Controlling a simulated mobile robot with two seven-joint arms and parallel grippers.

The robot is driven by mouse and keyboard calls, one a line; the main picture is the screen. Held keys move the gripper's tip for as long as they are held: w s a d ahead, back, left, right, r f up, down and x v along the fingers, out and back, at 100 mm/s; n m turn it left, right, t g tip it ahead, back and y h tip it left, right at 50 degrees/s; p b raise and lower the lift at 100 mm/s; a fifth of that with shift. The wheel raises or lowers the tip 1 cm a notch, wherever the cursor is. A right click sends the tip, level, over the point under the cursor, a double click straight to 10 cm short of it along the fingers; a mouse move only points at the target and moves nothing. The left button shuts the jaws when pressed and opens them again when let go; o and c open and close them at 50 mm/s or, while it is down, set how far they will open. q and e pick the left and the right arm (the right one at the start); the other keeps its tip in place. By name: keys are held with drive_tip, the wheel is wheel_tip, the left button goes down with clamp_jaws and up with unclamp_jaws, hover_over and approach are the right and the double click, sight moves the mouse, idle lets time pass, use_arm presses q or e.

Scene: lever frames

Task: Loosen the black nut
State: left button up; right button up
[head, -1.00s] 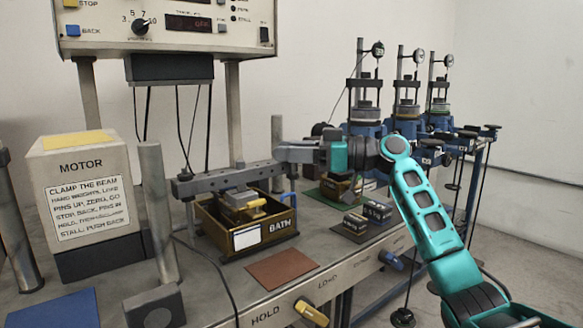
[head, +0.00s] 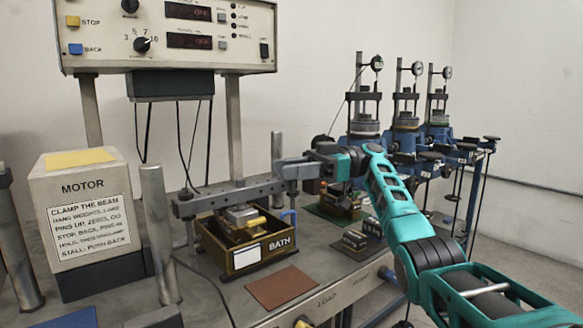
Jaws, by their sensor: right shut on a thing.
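My right gripper (head: 300,167) reaches in from the right, with its grey fingers at the right end of the dark grey beam (head: 222,196). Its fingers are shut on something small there. The black nut cannot be made out apart from the fingers, which cover that spot. The beam lies level above an open yellow-brown box marked BATH (head: 281,243). My left gripper is not in view.
The motor box (head: 82,215) and upright metal posts (head: 160,235) stand at left. A control panel (head: 165,55) hangs above. Small dark boxes (head: 354,240) and a brown mat (head: 281,287) lie on the bench. Several dial-gauge stands (head: 365,125) stand behind at right.

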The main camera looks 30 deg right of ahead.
drive_tip(key=shift+a, duration=0.1)
idle(0.4)
drive_tip(key=o, duration=1)
